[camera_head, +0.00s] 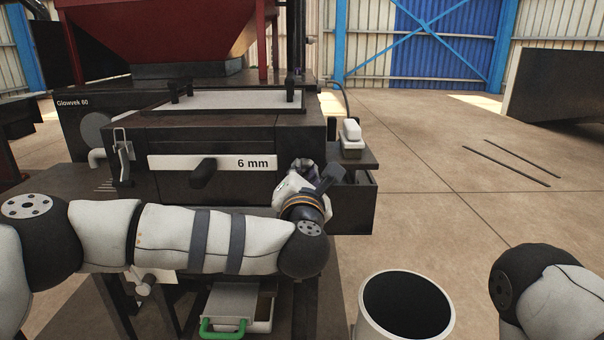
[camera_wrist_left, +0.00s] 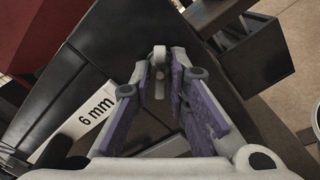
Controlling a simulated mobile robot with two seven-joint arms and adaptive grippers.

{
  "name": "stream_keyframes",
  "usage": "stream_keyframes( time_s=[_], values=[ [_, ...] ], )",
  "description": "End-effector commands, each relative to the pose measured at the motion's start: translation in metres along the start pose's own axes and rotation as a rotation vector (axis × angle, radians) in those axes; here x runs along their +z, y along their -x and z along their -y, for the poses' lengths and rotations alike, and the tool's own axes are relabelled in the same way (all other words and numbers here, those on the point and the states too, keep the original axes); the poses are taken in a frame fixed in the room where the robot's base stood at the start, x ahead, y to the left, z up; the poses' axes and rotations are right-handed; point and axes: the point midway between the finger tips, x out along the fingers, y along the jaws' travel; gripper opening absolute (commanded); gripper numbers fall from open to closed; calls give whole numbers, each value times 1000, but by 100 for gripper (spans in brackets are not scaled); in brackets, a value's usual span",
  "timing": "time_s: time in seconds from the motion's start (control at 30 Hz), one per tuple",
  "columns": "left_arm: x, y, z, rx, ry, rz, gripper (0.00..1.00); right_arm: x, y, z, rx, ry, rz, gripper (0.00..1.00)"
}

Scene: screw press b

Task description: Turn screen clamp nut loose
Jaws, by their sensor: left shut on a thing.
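The screen clamp nut (camera_wrist_left: 159,54) is a small pale metal piece on the dark press front, seen between my fingertips in the left wrist view. My left gripper (camera_wrist_left: 161,82) is shut on it, one purple-padded finger on each side. In the head view my left gripper (camera_head: 304,170) is at the right end of the screen drawer (camera_head: 228,143), right of the white "6 mm" label (camera_head: 240,163). My own wrist hides the nut there. How far the nut is turned cannot be told. My right gripper is outside both views; only part of that arm shows.
A black handle (camera_head: 203,173) sticks out of the drawer front. A metal latch (camera_head: 123,152) sits at its left end. A dark box (camera_head: 352,205) is just right of my gripper. A green-handled tray (camera_head: 235,306) and a white bucket (camera_head: 448,304) stand below.

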Motion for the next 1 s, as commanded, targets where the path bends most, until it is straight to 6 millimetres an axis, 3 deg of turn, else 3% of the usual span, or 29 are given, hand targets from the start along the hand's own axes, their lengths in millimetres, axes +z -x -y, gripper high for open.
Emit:
stream_keyframes(
  time_s=[0.57, 0.6, 0.63, 0.9, 1.0],
  values=[
    [3, 0, -1, 2, 27, 5, 0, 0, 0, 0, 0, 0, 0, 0],
    [3, 0, -1, 2, 27, 5, 24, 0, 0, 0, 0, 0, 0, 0],
    [3, 0, -1, 2, 27, 5, 28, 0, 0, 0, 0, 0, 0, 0],
    [1, 1, 0, 1, 25, 2, 28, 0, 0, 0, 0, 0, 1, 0],
    [2, 10, 0, -2, 25, 3, 28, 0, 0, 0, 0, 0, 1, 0]
  ],
)
